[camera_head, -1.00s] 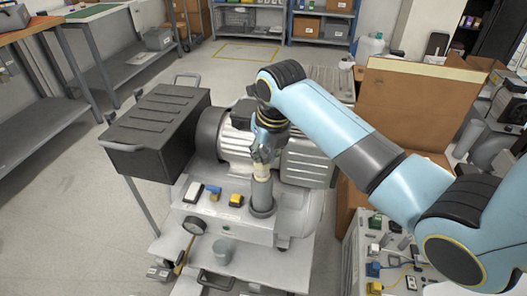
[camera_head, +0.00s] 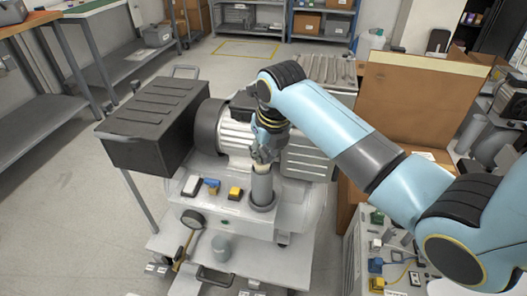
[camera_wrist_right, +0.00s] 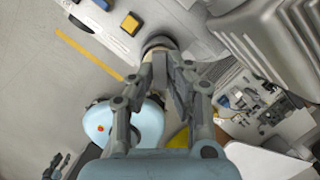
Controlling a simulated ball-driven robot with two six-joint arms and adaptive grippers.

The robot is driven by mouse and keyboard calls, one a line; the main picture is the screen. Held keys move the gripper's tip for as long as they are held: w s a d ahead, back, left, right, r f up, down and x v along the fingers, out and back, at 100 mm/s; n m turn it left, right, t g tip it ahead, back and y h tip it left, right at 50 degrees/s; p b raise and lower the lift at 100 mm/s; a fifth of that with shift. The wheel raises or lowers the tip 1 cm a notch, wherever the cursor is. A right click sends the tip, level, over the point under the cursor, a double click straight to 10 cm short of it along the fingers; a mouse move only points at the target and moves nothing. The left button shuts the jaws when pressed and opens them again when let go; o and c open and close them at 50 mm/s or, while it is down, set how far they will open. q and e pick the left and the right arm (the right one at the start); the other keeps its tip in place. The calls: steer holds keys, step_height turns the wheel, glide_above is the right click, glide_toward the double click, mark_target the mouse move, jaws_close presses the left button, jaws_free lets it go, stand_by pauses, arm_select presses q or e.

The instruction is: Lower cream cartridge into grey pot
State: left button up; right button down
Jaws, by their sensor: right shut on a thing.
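The grey pot (camera_head: 262,190) is an upright tube in a round grey collar on the machine's light front deck. My right gripper (camera_head: 263,159) is directly above the pot, shut on the cream cartridge (camera_head: 262,168). Only a short cream band shows between the fingertips and the pot's rim; the cartridge's lower end is hidden, seemingly inside the pot. In the wrist view, the right gripper (camera_wrist_right: 160,62) points at the pot, and its fingers hide most of the cartridge. A dark shape at that view's lower left may be my left gripper (camera_wrist_right: 54,166), too small to read.
A white, a blue and a yellow block (camera_head: 235,193) sit left of the pot. A pressure gauge (camera_head: 193,219) and grey cup (camera_head: 221,248) are lower. The ribbed motor (camera_head: 237,135) stands close behind, a black box (camera_head: 155,128) left, and a cardboard box (camera_head: 415,105) right.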

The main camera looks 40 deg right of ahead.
steer(key=shift+f+b, duration=0.8)
steer(key=shift+f, duration=0.25)
steer(key=c, duration=1.2)
jaws_free()
steer(key=shift+r, duration=0.1)
